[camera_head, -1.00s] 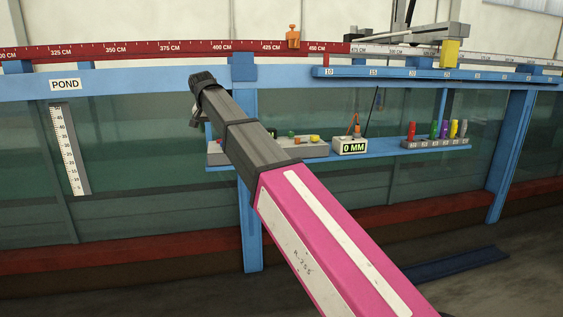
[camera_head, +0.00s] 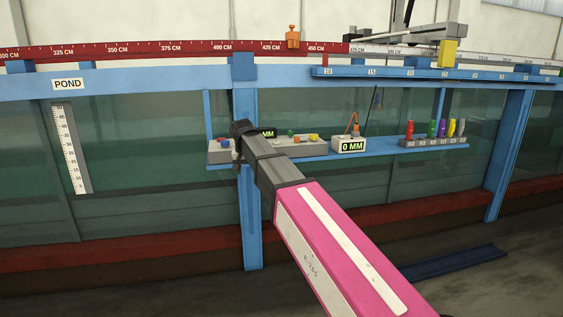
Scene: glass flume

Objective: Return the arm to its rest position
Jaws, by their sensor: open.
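My arm (camera_head: 335,245), pink with white strips and a dark grey wrist, reaches up and left from the lower right. My gripper (camera_head: 241,130) is at its far end, in front of the blue upright and just left of the shelf's control box. It is open, and I see nothing held in it. The fingertips are small and mostly hidden by the wrist.
The glass flume (camera_head: 140,150) runs across the view behind the arm. A blue shelf (camera_head: 380,152) carries a control box (camera_head: 300,146), a 0 MM display (camera_head: 349,146) and a rack (camera_head: 432,143) of coloured pegs. An orange slider (camera_head: 292,37) and a yellow block (camera_head: 447,54) sit on the top rail. A dark blue strip (camera_head: 455,264) lies on the floor.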

